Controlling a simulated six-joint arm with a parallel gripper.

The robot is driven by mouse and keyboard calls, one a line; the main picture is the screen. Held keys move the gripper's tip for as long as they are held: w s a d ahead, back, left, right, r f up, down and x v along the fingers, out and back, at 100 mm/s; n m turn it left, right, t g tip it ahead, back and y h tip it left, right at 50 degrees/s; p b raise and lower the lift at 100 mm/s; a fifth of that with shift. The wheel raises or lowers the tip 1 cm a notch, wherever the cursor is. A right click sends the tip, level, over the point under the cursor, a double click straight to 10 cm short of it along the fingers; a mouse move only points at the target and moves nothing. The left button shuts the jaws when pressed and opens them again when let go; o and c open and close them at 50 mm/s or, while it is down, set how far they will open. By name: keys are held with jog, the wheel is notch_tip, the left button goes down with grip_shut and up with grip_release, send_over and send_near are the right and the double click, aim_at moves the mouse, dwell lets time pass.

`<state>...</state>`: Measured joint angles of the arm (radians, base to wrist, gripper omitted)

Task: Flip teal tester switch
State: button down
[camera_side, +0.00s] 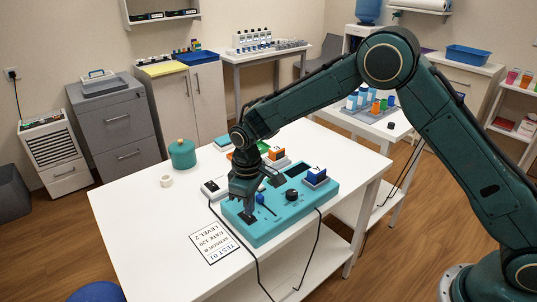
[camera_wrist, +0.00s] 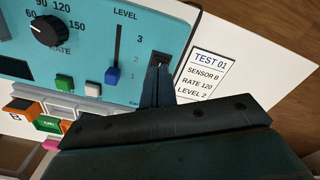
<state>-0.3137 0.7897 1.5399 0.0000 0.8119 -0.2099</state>
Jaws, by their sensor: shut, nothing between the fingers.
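The teal tester (camera_side: 282,222) lies on the white table, and its panel fills the upper left of the wrist view (camera_wrist: 75,58). A dark rocker switch (camera_wrist: 158,61) sits near the panel's edge, partly covered by my fingers; its tilt is unclear. My gripper (camera_side: 248,211) is shut and empty, pointing down over this end of the tester. In the wrist view my fingertips (camera_wrist: 157,70) are at the switch; whether they touch it, I cannot tell. Beside it are a blue slider (camera_wrist: 112,76) on the LEVEL scale and a black RATE knob (camera_wrist: 47,30).
A printed card (camera_side: 214,243) reading TEST 01, SENSOR B, RATE 120, LEVEL 2 lies beside the tester. A blue-and-white block (camera_side: 316,177) stands at its far end. Black cables run over the table's front edge. A teal pot (camera_side: 182,154) and white ring (camera_side: 167,181) stand behind left.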

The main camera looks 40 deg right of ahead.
jog(key=shift+f, duration=1)
dwell(0.9)
jog(key=shift+r, duration=3.55)
